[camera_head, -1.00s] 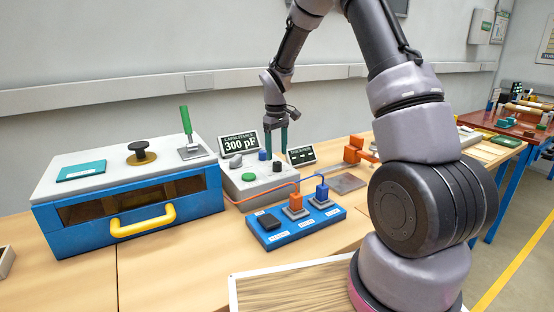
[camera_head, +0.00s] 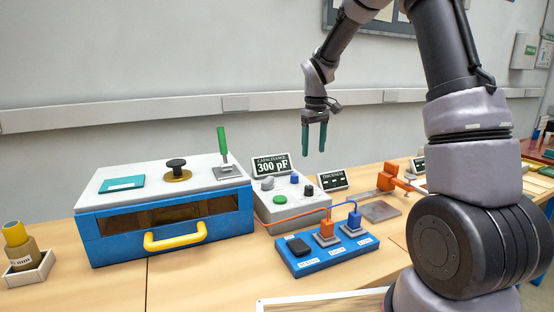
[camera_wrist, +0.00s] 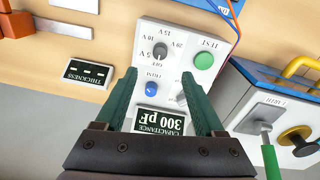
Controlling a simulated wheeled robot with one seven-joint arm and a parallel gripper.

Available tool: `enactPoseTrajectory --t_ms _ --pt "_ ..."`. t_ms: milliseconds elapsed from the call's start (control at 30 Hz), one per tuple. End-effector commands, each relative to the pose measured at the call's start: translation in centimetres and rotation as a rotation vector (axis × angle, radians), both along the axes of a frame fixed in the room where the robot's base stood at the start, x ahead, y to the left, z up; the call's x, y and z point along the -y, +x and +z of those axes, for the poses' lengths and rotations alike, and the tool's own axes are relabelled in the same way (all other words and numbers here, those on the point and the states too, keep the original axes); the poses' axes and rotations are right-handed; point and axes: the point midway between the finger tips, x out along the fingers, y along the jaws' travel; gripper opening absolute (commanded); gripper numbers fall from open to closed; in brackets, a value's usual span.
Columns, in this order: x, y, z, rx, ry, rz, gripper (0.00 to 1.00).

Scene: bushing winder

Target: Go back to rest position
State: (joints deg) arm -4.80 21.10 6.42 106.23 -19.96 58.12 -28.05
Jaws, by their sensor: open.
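My gripper (camera_head: 314,137) is open and empty. It hangs fingers down in the air above the back of the grey control box (camera_head: 296,212), in front of the wall, clear of everything. In the wrist view its two green fingers (camera_wrist: 172,105) are spread, with the box's knobs and the green TEST button (camera_wrist: 204,61) seen between and beyond them. The capacitance display (camera_head: 272,166) behind the box reads 300 pF, and it also shows in the wrist view (camera_wrist: 160,121).
A blue-and-white cabinet (camera_head: 165,245) with a yellow handle and green lever (camera_head: 222,141) stands left. A blue terminal block (camera_head: 330,257) with orange and blue plugs sits in front. A thickness display (camera_head: 332,180) and orange device (camera_head: 390,178) are right. A brown bushing (camera_head: 22,250) stands far left.

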Motion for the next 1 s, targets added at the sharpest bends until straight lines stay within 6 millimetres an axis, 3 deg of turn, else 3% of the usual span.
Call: enactPoseTrajectory --t_ms 33,200,500,800,1000 --pt "0.5 -1.1 2.2 0.032 0.010 -0.036 0.71" --pt "2.0 -6.0 8.3 0.129 0.065 -0.191 0.71" --pt "4.1 -16.0 15.2 0.290 0.203 -0.462 0.71" --pt "5.1 -25.2 17.3 0.418 0.374 -0.691 0.71" --pt "5.2 -27.8 17.2 0.452 0.439 -0.761 0.71"
